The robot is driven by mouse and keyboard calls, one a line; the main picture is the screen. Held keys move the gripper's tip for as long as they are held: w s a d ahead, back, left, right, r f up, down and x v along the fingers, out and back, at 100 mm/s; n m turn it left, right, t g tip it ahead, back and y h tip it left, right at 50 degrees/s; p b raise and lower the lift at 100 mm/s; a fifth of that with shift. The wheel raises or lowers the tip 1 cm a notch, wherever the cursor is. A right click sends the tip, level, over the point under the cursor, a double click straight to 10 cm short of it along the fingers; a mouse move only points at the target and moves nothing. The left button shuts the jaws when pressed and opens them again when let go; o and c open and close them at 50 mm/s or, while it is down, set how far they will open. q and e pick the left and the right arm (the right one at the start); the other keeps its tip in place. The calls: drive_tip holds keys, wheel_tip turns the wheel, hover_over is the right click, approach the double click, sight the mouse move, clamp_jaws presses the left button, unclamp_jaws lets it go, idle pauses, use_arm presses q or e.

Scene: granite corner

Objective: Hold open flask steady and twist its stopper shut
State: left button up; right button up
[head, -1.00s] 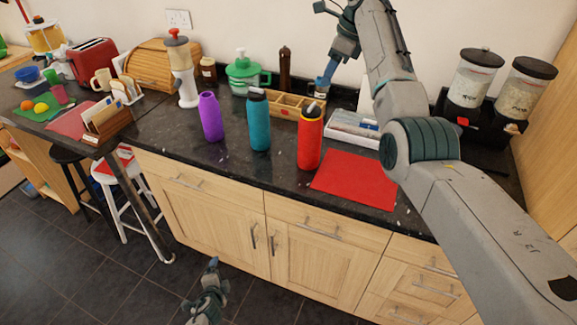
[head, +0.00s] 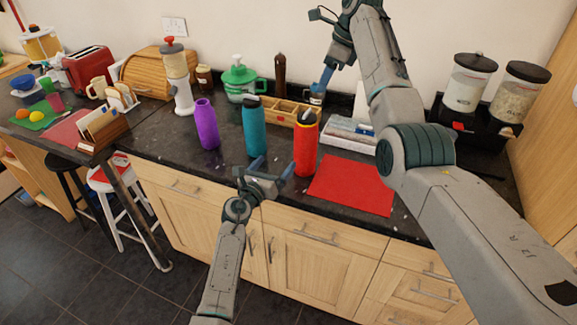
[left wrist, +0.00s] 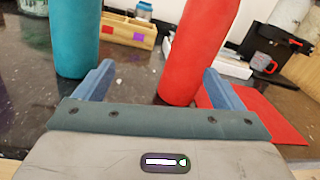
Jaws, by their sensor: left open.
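A red flask (head: 305,150) stands upright on the dark counter, with a dark piece at its top; how that piece sits I cannot tell. It also shows in the left wrist view (left wrist: 190,55), its top cut off. A teal flask (head: 255,130) with a dark top and a purple flask (head: 207,127) stand to its left. My left gripper (head: 271,167) is open and empty at the counter's front edge, before the gap between teal and red. In the left wrist view the red flask is nearer the right finger. My right gripper (head: 319,90) is above the back of the counter; its jaws are unclear.
A red mat (head: 350,185) lies right of the red flask. A wooden divided box (head: 285,112) and a white tray (head: 350,131) stand behind the flasks. Dispensers (head: 490,95) stand at the back right. My right arm crosses over the counter's right side.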

sight(308, 146)
use_arm(q)
drive_tip(key=d+m, duration=0.1)
drive_tip(key=d+m+g+h, duration=0.1)
drive_tip(key=d+m, duration=0.1)
drive_tip(key=d, duration=0.1)
drive_tip(key=shift+d+r+m+h, duration=0.1)
drive_tip(key=shift+r+m+h, duration=0.2)
drive_tip(key=shift+h, duration=0.1)
drive_tip(key=shift+w+d+r+g, duration=0.1)
drive_tip(key=shift+d+g, duration=0.1)
drive_tip(key=shift+g, duration=0.1)
drive_tip(key=x, duration=1)
drive_tip(key=shift+w+d, duration=0.1)
drive_tip(key=shift+w, duration=0.05)
